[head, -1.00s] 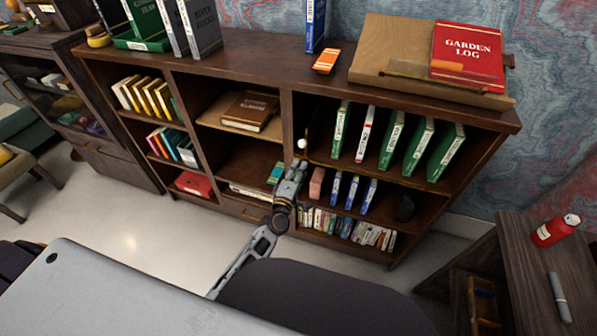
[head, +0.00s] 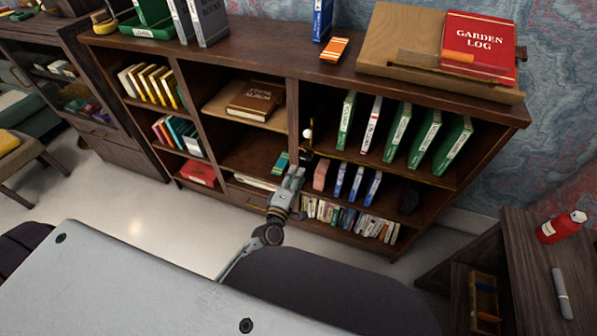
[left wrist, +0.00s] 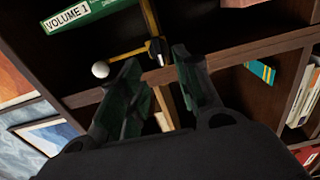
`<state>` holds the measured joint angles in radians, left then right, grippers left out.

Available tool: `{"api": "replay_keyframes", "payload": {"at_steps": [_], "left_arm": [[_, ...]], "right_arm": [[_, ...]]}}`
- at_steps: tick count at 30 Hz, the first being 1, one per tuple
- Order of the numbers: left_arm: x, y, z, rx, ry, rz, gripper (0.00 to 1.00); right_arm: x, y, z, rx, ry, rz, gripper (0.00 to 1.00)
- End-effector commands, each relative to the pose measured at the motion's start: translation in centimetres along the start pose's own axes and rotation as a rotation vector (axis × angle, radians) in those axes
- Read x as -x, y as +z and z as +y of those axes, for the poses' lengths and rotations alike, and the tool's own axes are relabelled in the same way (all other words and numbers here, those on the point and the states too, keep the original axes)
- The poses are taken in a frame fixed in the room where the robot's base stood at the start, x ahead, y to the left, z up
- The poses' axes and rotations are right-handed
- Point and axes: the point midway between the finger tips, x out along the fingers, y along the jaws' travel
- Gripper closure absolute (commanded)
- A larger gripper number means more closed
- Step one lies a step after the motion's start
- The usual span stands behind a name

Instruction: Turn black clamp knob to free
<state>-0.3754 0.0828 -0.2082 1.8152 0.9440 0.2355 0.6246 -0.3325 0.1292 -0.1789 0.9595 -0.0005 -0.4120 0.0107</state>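A clamp with a brass-yellow bar (left wrist: 152,22) and a side rod ending in a white ball (left wrist: 100,70) stands at the shelf edge in the left wrist view. A small black part, which looks like the clamp knob (left wrist: 157,50), sits on the bar. In the head view the white ball (head: 307,133) shows by the shelf divider, and the knob is too small to tell. My left gripper (left wrist: 156,66) is open, its two fingers just below the knob and to either side, apparently not touching it. It also shows below the clamp in the head view (head: 295,172). My right gripper is out of view.
Green binders (head: 397,135) stand right of the clamp; one marked Volume 1 (left wrist: 80,15) is close by. A teal book (head: 281,162) lies in the middle compartment.

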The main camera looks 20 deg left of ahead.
Motion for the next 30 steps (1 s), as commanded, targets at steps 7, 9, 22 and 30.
{"api": "replay_keyframes", "payload": {"at_steps": [7, 9, 22, 30], "left_arm": [[2.5, 0.0, -0.1, 0.000, -0.002, -0.001, 0.67], [3.1, 0.0, -0.1, 0.000, -0.002, 0.000, 0.67], [4.6, 0.0, 0.0, 0.000, 0.000, -0.001, 0.67], [4.6, 0.0, 0.0, 0.001, 0.000, 0.000, 0.67]], "right_arm": [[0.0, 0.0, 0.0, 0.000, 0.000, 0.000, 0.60], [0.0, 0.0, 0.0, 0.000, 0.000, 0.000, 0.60], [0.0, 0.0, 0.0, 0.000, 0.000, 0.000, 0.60], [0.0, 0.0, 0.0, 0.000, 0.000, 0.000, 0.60]]}}
